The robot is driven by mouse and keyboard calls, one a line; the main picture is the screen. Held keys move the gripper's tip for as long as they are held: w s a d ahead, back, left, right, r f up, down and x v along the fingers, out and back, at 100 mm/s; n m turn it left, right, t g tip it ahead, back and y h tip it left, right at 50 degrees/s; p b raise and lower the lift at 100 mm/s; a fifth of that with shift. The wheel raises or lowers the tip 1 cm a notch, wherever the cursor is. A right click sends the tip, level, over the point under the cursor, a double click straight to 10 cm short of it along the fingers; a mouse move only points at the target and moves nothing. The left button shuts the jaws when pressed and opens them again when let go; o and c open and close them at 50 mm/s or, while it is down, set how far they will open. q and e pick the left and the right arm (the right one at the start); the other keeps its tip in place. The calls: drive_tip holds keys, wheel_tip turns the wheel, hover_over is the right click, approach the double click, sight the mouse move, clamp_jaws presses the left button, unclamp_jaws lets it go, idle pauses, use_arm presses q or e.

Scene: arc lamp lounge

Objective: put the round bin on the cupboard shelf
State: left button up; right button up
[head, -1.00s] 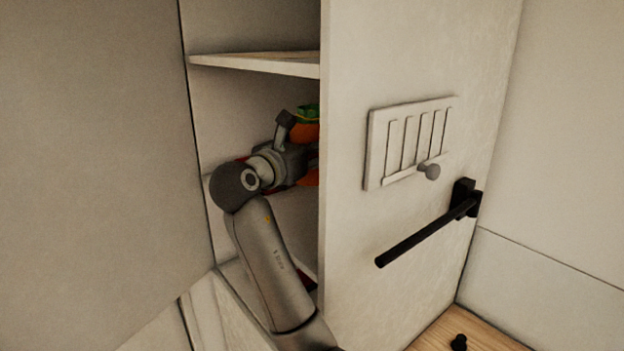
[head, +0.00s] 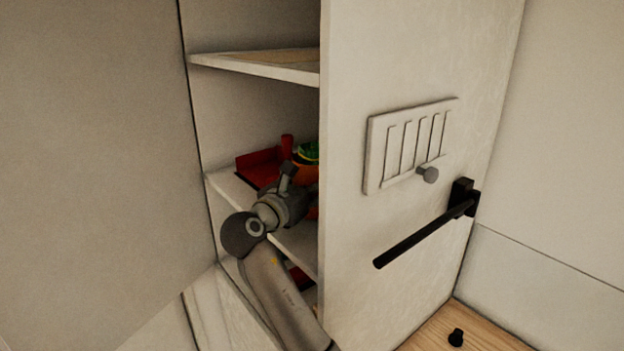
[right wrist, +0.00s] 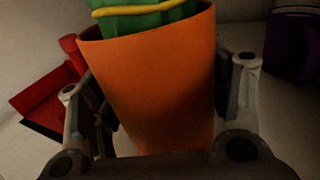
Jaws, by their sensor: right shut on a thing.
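The orange round bin (right wrist: 150,85) fills the middle of the right wrist view, with a green thing banded in yellow inside it. In the head view a small part of the bin (head: 305,170) shows inside the cupboard, just above the middle shelf (head: 290,247). The cupboard's side panel hides the rest of it. My right gripper (head: 303,197) is shut on the bin, with one finger on each side. Whether the bin's base touches the shelf is hidden. My left gripper is not in view.
A red tray-like thing (head: 256,166) stands on the middle shelf, left of the bin. A dark purple thing (right wrist: 291,48) is at the right in the wrist view. An upper shelf (head: 265,68) is above. A black bar (head: 425,235) sticks out from the right panel.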

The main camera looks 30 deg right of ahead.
drive_tip(key=o, duration=1.7)
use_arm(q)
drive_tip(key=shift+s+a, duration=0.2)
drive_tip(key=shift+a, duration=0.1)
use_arm(e)
drive_tip(key=shift+o, duration=0.2)
drive_tip(key=shift+s+a, duration=0.1)
drive_tip(key=shift+a, duration=0.15)
drive_tip(key=b+v, duration=0.5)
drive_tip(key=v, duration=0.6)
use_arm(q)
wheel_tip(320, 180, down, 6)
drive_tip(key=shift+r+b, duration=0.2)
drive_tip(key=shift+b, duration=0.1)
use_arm(e)
drive_tip(key=shift+s+a+r, duration=0.1)
drive_tip(key=shift+s+a, duration=0.1)
drive_tip(key=shift+a, duration=0.05)
